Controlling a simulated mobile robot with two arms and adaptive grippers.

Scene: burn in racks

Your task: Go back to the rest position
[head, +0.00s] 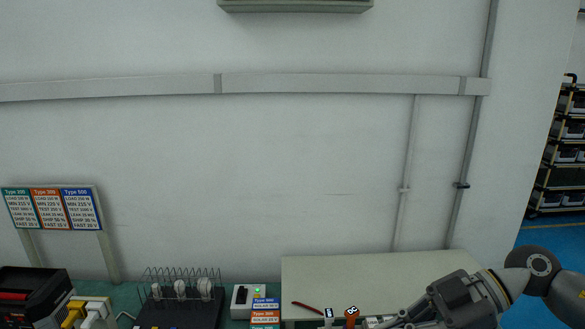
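My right arm comes in from the right at the lower edge of the head view. Its gripper (398,321) is low over the front of the pale board on the bench, partly cut off by the picture's bottom edge. Its fingertips are too small and cropped to show whether they are open or shut. Small white and orange-brown items, one an orange-brown block (351,314) marked 8, stand just left of it. I cannot tell if it touches them. My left gripper is not in view.
The pale board (350,272) is mostly bare. A sign (52,208) stands behind. Shelving (562,155) is far right.

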